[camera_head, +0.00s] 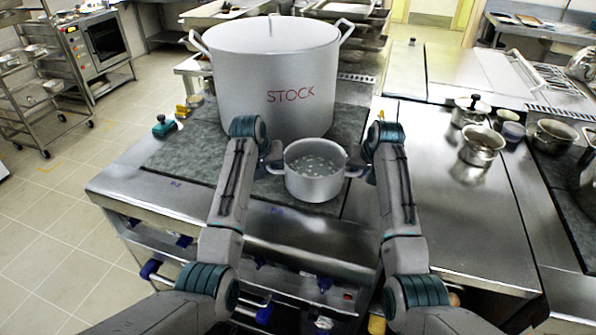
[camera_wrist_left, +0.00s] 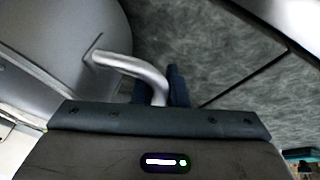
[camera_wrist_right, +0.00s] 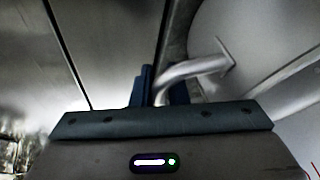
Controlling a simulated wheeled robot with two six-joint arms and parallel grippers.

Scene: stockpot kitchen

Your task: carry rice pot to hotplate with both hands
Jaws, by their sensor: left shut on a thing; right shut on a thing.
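The rice pot (camera_head: 316,187) is a small silver pot with two side handles and pale bits inside. It is upright in front of the big STOCK pot. My left gripper (camera_head: 273,166) is shut on its left handle, which also shows in the left wrist view (camera_wrist_left: 130,64). My right gripper (camera_head: 358,167) is shut on its right handle, seen in the right wrist view (camera_wrist_right: 195,68). The dark mottled hotplate surface (camera_head: 190,155) spreads under and around the STOCK pot. I cannot tell whether the rice pot touches the surface below it.
The STOCK pot (camera_head: 255,75) stands close behind the rice pot. A teal-topped item (camera_head: 164,126) is at the left edge. Small pots (camera_head: 481,147) stand on the steel counter at the right. Bare steel (camera_head: 440,215) lies right of my right arm.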

